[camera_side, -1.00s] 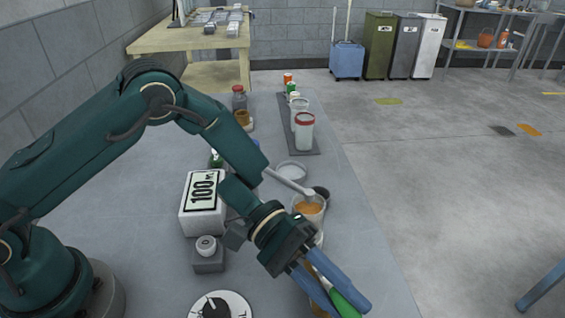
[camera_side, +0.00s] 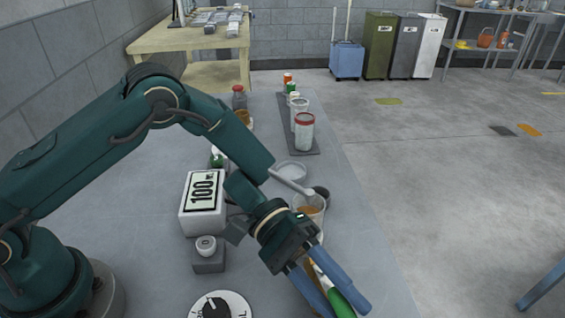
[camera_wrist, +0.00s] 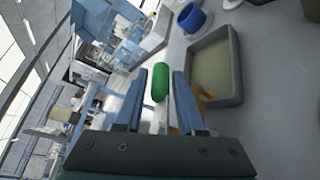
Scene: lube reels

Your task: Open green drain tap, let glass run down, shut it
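A green handle (camera_side: 340,302) shows low between the blue fingers of my gripper (camera_side: 328,297) in the side view. The wrist view also shows the green handle (camera_wrist: 160,82) upright between the fingers (camera_wrist: 160,78), with a narrow gap on each side. My gripper is open around it. I cannot tell whether the tap is open or shut, as its body is hidden. A clear vessel with amber liquid (camera_side: 311,211) stands just behind my gripper, partly hidden by it.
A white box reading 100 (camera_side: 202,205) stands left of my wrist. A grey block with a white knob (camera_side: 208,257) and a round dial (camera_side: 221,307) are nearer. Lidded jars (camera_side: 304,131) stand farther back. The wrist view shows a grey tray (camera_wrist: 238,70) and a blue cup (camera_wrist: 193,17).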

